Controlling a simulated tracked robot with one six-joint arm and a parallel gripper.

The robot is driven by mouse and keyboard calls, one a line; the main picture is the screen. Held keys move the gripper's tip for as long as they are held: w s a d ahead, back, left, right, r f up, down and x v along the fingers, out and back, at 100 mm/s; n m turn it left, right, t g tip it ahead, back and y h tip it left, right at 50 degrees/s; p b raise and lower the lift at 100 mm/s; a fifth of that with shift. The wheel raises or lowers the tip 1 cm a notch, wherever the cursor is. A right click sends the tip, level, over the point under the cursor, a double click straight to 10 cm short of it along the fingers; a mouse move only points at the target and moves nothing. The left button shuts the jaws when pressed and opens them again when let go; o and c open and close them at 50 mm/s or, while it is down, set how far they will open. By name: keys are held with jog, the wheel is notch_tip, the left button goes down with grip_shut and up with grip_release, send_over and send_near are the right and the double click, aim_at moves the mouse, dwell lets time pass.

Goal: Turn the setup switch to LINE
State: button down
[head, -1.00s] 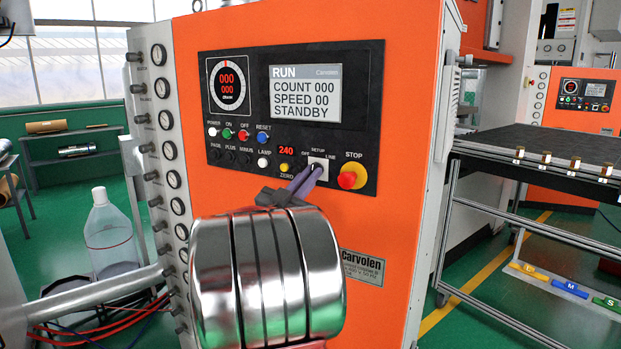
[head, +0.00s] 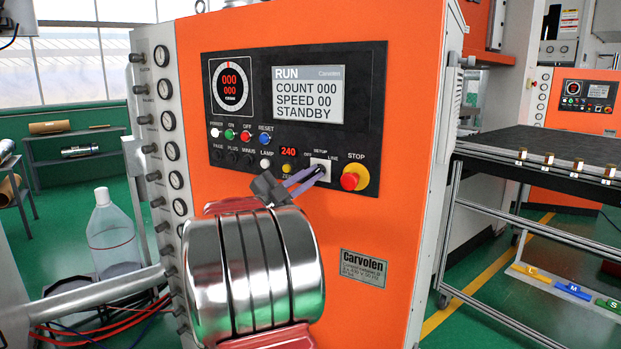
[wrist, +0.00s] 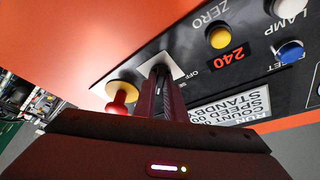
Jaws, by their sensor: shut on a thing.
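The setup switch (head: 325,164) sits on a small white plate low on the black control panel, with OFF, SETUP and LINE printed around it. My gripper (head: 318,172) reaches it from the lower left, its purple fingers shut on the switch knob. The fingers cover most of the knob, so I cannot tell which way its pointer faces. In the wrist view the two dark fingers (wrist: 161,76) meet in front of the white plate (wrist: 150,59). The LINE label is hidden there. The screen (head: 308,94) reads RUN, COUNT 000, SPEED 00, STANDBY.
The red STOP button (head: 350,181) on its yellow base is close to the right of the switch. The yellow ZERO button (head: 286,168) is close to the left, partly by my fingers. A column of gauges (head: 172,150) lines the machine's left edge.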

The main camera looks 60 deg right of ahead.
jog(key=shift+f, duration=0.15)
jog(key=c, duration=1.8)
grip_release()
jog(key=v, duration=1.3)
jog(key=shift+w+a, duration=0.25)
jog(key=shift+a, duration=0.1)
jog(key=shift+s, duration=0.1)
